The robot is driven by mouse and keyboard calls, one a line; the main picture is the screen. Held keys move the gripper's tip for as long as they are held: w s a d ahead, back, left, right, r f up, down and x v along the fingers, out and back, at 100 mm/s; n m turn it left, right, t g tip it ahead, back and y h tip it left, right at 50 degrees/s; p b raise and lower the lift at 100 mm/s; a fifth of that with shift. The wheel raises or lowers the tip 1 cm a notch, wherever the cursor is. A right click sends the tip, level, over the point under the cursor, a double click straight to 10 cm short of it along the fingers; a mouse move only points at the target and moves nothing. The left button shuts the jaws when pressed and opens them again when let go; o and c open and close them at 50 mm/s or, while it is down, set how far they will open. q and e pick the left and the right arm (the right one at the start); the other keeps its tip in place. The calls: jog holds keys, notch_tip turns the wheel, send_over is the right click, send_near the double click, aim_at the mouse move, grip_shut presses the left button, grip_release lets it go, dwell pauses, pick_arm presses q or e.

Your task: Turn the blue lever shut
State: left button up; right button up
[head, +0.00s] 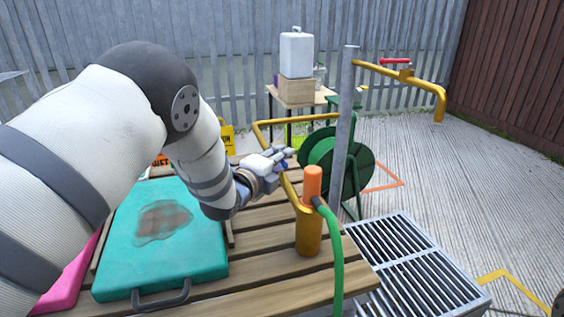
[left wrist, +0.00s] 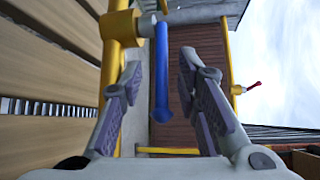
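The blue lever (left wrist: 161,75) shows in the left wrist view as a long blue handle on a yellow pipe fitting (left wrist: 120,27). It lies between the two fingers of my left gripper (left wrist: 159,68), which are spread apart with a gap on each side of it. In the head view my left gripper (head: 279,160) is at the yellow pipe above the slatted table, and only a small bit of blue (head: 283,164) shows there. The fingers hide most of the lever in that view. My right gripper is not in view.
An orange-topped yellow post (head: 309,230) with a green hose (head: 337,255) stands close right of the gripper. A green reel (head: 322,153) and grey pole (head: 345,130) are behind. A teal case (head: 190,250) lies on the table (head: 270,250). A red lever (head: 395,61) sits farther back.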

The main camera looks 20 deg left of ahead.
pick_arm(q)
jog(key=shift+w, duration=0.4)
jog(key=shift+c, duration=0.6)
grip_shut()
jog(key=shift+f, duration=0.1)
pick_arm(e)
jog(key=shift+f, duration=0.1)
